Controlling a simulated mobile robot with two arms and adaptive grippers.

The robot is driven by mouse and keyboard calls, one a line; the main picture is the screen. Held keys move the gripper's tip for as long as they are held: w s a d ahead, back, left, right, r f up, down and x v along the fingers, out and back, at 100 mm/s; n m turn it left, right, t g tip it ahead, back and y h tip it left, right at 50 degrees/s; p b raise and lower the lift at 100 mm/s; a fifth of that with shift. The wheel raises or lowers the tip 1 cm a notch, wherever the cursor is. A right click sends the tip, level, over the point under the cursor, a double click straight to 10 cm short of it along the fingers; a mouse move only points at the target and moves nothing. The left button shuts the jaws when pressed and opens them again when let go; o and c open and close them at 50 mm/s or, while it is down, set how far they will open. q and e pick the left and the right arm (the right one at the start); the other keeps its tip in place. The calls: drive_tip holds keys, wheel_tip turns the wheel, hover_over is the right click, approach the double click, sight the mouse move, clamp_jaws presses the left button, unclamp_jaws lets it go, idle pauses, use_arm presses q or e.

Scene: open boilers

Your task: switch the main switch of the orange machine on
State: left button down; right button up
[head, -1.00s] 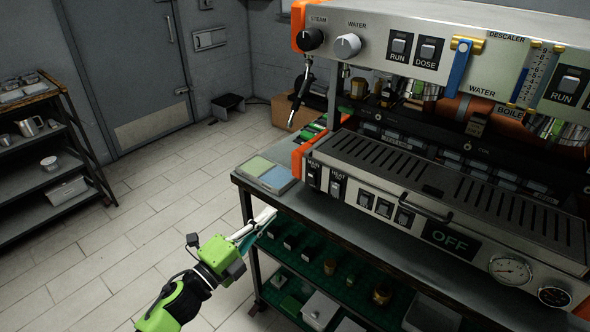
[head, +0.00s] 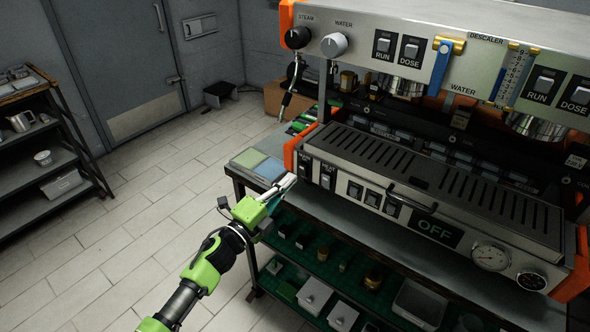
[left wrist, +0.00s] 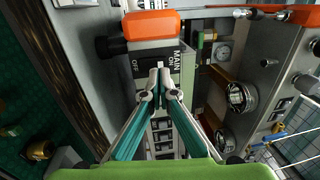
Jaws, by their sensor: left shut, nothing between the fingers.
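The orange machine (head: 400,195) is a steel espresso machine with orange end panels, standing on a dark table. Its main switch (head: 305,169) is at the left end of the lower front panel, beside the heat switch (head: 327,176). A display on the front reads OFF (head: 435,229). My left gripper (head: 289,183) is shut and empty, with its tips just in front of and slightly below-left of the main switch. In the left wrist view, the fingertips (left wrist: 158,88) reach the dark plate marked MAIN, ON and OFF (left wrist: 150,63). I cannot tell whether they touch the switch. My right gripper is not visible.
A tray with green and blue cloths (head: 260,165) lies on the table's left corner. The shelf below holds boxes and jars. A steam wand (head: 290,90) hangs above. A rack (head: 45,140) stands at the far left, with clear floor between.

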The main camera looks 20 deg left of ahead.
sight(301, 167)
use_arm(q)
drive_tip(key=shift+p+x, duration=0.3)
drive_tip(key=shift+x, duration=0.9)
drive_tip(key=shift+w+d, duration=0.2)
drive_tip(key=shift+w, duration=0.25)
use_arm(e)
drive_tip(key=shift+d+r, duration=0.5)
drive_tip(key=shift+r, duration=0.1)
use_arm(q)
drive_tip(key=shift+w+r, duration=0.15)
drive_tip(key=shift+r, duration=0.1)
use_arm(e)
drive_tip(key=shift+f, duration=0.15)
